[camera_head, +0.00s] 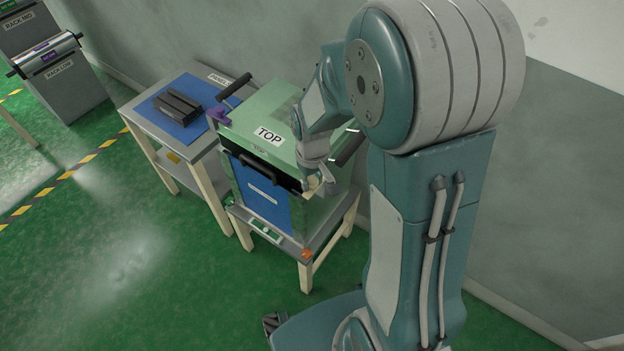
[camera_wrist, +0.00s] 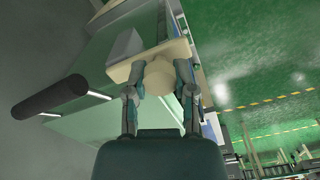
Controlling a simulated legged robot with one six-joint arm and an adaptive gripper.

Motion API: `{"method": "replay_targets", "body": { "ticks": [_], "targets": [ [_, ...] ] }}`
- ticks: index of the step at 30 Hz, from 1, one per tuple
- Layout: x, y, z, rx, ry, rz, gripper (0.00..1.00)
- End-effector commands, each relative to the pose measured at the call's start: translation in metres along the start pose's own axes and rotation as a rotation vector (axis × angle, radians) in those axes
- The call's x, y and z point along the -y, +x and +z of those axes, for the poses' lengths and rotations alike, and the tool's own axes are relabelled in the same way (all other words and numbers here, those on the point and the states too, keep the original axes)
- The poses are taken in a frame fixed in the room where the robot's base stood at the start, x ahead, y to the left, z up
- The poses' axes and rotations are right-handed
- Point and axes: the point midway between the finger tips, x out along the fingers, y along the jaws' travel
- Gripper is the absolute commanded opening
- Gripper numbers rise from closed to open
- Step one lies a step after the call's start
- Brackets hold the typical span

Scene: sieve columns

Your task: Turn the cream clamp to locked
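The cream clamp (camera_wrist: 158,77) is in the wrist view as a round knob in front of a cream block. My gripper (camera_wrist: 160,82) has one finger on each side of the knob, and both fingertips appear to touch it. In the head view my gripper (camera_head: 322,182) is at the front right corner of the green box lid (camera_head: 250,118) marked TOP. The clamp is a small cream patch (camera_head: 311,184) there, mostly hidden by my gripper. Its locked or unlocked marking cannot be read.
The box has a blue front (camera_head: 262,192) and stands on a small table (camera_head: 285,243). A purple clamp (camera_head: 219,115) is at the lid's left corner. Black bar handles (camera_head: 234,87) stick out at the lid's sides. A side table (camera_head: 150,116) with a blue mat is at left.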

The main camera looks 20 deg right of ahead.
Motion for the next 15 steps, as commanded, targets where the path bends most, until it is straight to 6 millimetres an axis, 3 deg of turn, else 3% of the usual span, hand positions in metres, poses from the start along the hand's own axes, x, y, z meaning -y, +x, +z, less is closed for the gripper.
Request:
{"method": "replay_targets", "body": {
  "ticks": [15],
  "targets": [
    [0.0027, 0.0015, -0.0055, 0.005, 0.135, -0.002, 0.0]
  ]
}}
